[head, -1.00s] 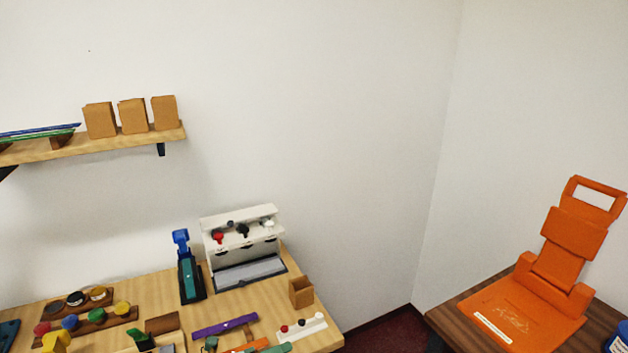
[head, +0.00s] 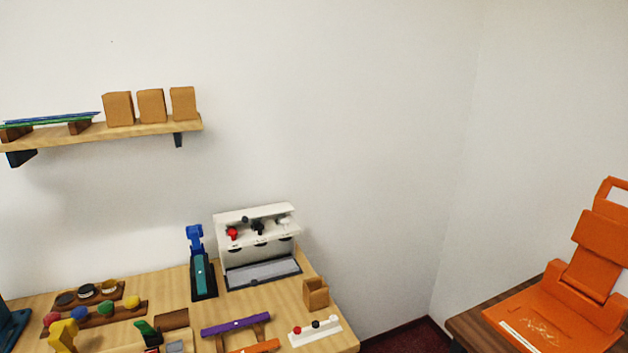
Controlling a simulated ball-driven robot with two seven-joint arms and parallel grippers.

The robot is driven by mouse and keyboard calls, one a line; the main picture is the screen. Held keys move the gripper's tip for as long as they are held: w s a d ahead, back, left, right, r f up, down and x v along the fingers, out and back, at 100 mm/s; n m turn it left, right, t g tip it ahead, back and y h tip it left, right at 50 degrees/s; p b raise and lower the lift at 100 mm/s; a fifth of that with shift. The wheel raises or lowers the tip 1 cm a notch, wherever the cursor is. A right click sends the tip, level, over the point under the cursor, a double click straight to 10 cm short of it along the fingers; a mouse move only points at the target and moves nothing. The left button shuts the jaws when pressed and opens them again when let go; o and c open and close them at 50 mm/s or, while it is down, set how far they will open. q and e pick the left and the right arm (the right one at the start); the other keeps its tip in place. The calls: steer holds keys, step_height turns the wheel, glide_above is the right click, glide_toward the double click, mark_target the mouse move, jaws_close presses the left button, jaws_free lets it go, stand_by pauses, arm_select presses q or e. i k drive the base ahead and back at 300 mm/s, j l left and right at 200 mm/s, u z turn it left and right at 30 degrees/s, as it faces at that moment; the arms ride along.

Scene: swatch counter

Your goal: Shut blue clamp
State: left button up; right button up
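A blue upright lever (head: 195,239) stands raised at the back of a narrow dark base (head: 204,284) on the wooden counter, left of the white rack; this looks like the blue clamp, and it appears open. A teal piece (head: 201,271) lies along that base. Another dark blue object (head: 12,325) is cut off at the left picture edge, and I cannot tell what it is. Neither of my grippers shows in the head view.
The wooden counter (head: 285,312) also carries a white rack (head: 254,222) with knobs, a purple bar (head: 235,326), a brown box (head: 316,293) and several coloured knobs on strips at left. A shelf (head: 150,129) hangs above. A large orange clamp-like device (head: 545,322) stands on a separate table at right.

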mark_target(194, 233)
steer(key=u, duration=1.8)
steer(key=i+j, duration=0.55)
steer(key=i, duration=0.05)
